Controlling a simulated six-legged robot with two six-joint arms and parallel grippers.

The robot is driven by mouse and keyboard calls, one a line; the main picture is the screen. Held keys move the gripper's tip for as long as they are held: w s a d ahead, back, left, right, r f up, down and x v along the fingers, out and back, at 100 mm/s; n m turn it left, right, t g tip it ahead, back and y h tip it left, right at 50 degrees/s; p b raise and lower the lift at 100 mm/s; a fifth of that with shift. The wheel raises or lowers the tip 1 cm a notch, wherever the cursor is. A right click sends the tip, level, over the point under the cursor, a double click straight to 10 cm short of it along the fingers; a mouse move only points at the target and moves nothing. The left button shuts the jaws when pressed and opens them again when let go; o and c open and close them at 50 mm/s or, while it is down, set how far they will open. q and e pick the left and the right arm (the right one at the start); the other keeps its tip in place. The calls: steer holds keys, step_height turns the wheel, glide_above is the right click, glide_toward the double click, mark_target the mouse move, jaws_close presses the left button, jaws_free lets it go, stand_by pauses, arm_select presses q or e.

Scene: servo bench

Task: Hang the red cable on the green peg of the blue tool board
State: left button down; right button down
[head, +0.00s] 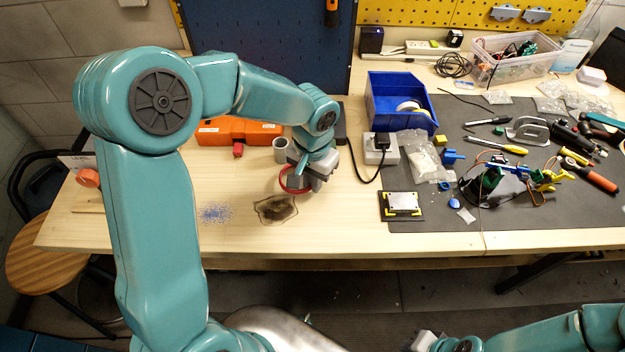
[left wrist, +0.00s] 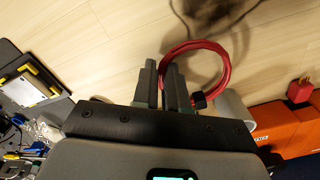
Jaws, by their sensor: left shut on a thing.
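The red cable (head: 284,188) is a coiled loop at the bench's middle left. It also shows in the left wrist view (left wrist: 226,70), with a black plug on it. My left gripper (head: 300,180) is shut on the loop's side; its fingers (left wrist: 165,82) point toward the bench. I cannot tell how high the loop is above the wood. The blue tool board (head: 255,40) stands upright behind the bench, partly behind my left arm. I cannot see the green peg. My right gripper (head: 424,341) is at the bottom edge, its fingers cut off or too small to judge.
A grey cup (head: 281,150) and an orange case (head: 225,132) stand close behind the loop. A blue bin (head: 398,95), a black adapter on a socket block (head: 380,148) and a dark mat with tools lie to the right. A dark scorch mark (head: 275,209) is in front.

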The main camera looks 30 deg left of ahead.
arm_select(q)
steer(key=shift+w+f, duration=0.15)
steer(key=shift+f, duration=0.45)
steer(key=shift+r, duration=0.1)
steer(key=c, duration=1.6)
jaws_free()
steer(key=shift+f+b, duration=0.25)
steer(key=shift+b, duration=0.05)
steer(key=o, duration=0.4)
steer(key=shift+o, duration=0.2)
steer(key=shift+r, duration=0.1)
